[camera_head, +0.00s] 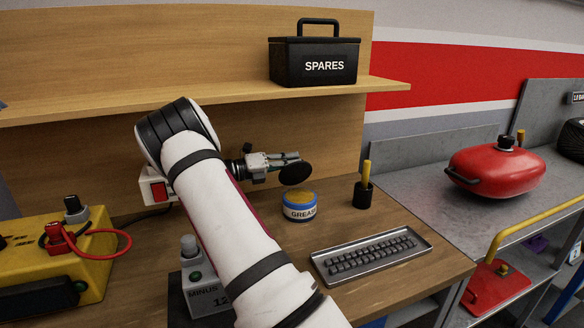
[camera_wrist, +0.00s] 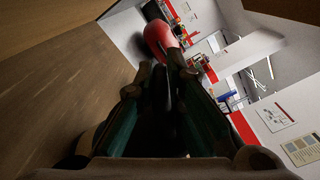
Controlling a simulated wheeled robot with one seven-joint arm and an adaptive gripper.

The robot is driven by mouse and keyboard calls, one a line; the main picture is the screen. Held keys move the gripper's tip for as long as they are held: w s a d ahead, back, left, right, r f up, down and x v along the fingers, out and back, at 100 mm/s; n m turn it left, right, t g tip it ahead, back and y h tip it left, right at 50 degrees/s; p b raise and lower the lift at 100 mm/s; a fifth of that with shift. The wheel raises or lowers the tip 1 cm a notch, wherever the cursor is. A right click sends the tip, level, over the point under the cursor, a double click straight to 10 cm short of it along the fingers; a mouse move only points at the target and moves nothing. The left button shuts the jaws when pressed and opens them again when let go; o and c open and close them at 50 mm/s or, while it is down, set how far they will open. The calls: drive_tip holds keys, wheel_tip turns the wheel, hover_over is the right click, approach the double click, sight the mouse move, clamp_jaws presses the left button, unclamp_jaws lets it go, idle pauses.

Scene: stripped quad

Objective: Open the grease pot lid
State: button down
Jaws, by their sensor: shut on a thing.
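The grease pot (camera_head: 300,212) stands on the wooden bench, a small blue and white tub labelled GREASE. Its top is uncovered and yellow-brown grease shows in it. A round black lid (camera_head: 295,175) is above the pot, tilted and apart from its rim. My gripper (camera_head: 296,159) is shut on the lid and holds it from the upper left. In the wrist view my gripper (camera_wrist: 162,82) shows its two green-sided fingers with a dark thin shape between them. The pot cannot be made out in that view.
A black cup with a yellow-handled tool (camera_head: 364,193) stands right of the pot. A metal tray of small dark parts (camera_head: 370,256) lies in front. A yellow box with a red cable (camera_head: 60,258) is at left. The shelf (camera_head: 384,86) with the SPARES box (camera_head: 313,62) is above.

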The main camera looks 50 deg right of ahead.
drive_tip(key=shift+w+d+n, duration=0.25)
drive_tip(key=shift+w+n, duration=0.35)
drive_tip(key=shift+n, duration=0.2)
drive_tip(key=c, duration=1.7)
unclamp_jaws()
drive_tip(key=shift+f, duration=0.1)
drive_tip(key=shift+o, duration=0.2)
wheel_tip(320, 180, up, 10)
